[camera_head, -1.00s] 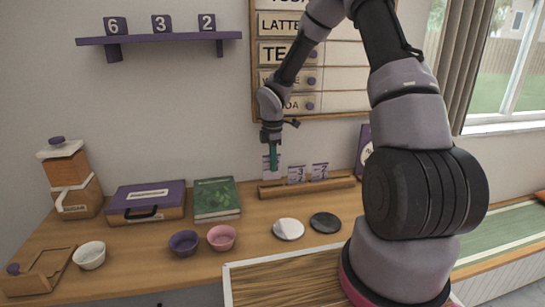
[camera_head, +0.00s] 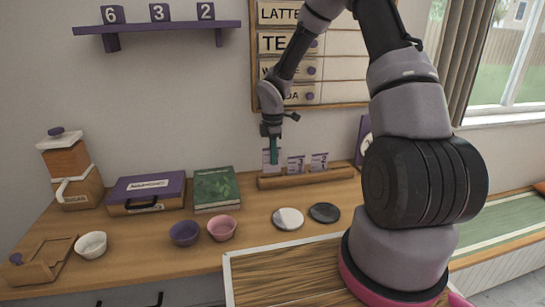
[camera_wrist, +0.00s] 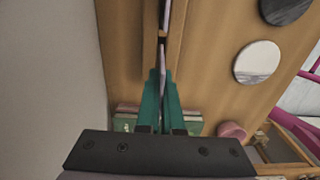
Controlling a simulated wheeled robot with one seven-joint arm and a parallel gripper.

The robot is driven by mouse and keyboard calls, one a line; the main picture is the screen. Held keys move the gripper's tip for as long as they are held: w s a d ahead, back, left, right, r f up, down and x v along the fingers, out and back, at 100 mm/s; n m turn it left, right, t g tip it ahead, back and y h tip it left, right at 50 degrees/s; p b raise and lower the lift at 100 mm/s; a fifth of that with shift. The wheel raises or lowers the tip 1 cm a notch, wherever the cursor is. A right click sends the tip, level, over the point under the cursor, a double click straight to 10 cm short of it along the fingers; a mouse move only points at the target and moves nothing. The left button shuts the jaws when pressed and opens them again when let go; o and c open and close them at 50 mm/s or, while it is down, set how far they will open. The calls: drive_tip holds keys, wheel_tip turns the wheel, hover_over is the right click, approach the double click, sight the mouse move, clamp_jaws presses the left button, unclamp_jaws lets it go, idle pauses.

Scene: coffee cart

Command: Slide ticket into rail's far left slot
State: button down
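My gripper (camera_head: 273,160), with teal fingers, points down above the left end of the wooden rail (camera_head: 335,176). Its fingers are close together on a thin pale ticket (camera_head: 266,160). The ticket is upright at the rail's left end, its lower edge near the rail top; whether it sits inside the slot cannot be told. In the wrist view the fingers (camera_wrist: 161,75) point along the rail (camera_wrist: 173,40), with a thin pale sheet edge at their tips. Two other tickets, marked 3 (camera_head: 296,164) and 2 (camera_head: 319,160), stand in the rail to the right.
A green book (camera_head: 215,188) and a purple-lidded box (camera_head: 147,194) lie left of the rail. The wall is close behind.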

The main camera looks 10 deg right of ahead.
sight(273, 172)
drive_tip(key=shift+f, duration=0.45)
idle(0.7)
drive_tip(key=shift+f, duration=0.55)
drive_tip(key=shift+f, duration=0.2)
drive_tip(key=shift+f, duration=0.6)
idle(0.4)
drive_tip(key=c, duration=1)
unclamp_jaws()
wheel_tip(273, 172, up, 11)
drive_tip(key=shift+f, duration=0.1)
